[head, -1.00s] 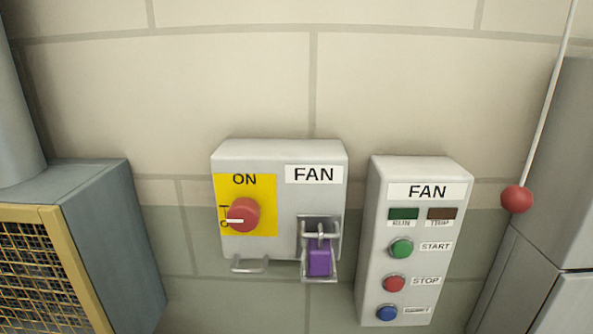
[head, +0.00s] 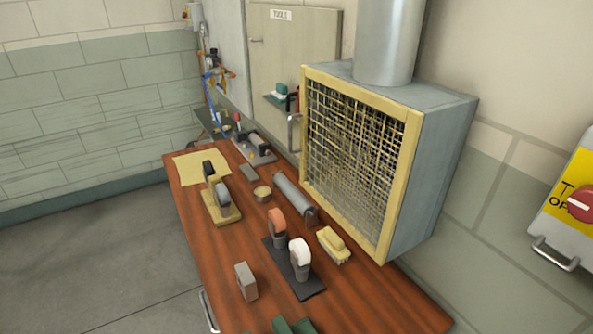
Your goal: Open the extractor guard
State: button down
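The extractor guard (head: 312,180) is a yellow-framed panel of wire mesh on the front of a grey extractor box (head: 432,165). It sits above the wooden bench, at the right of centre in the head view. The guard appears closed against the box. A small grey handle (head: 294,132) shows at its left edge; I cannot tell whether it belongs to the guard or the cabinet behind. A round grey duct (head: 388,40) rises from the box. My gripper is not in view.
The wooden bench (head: 370,300) carries a grey cylinder (head: 294,198), a yellow brush (head: 333,245), a grey block (head: 246,281) and several stamp-like tools. A tools cabinet (head: 290,55) stands behind. A fan switch box (head: 570,215) is at the right edge. Floor at left is clear.

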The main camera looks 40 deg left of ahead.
aim_at(413, 119)
jog(key=u, duration=1.4)
jog(key=j+z, duration=0.25)
jog(key=j, duration=0.5)
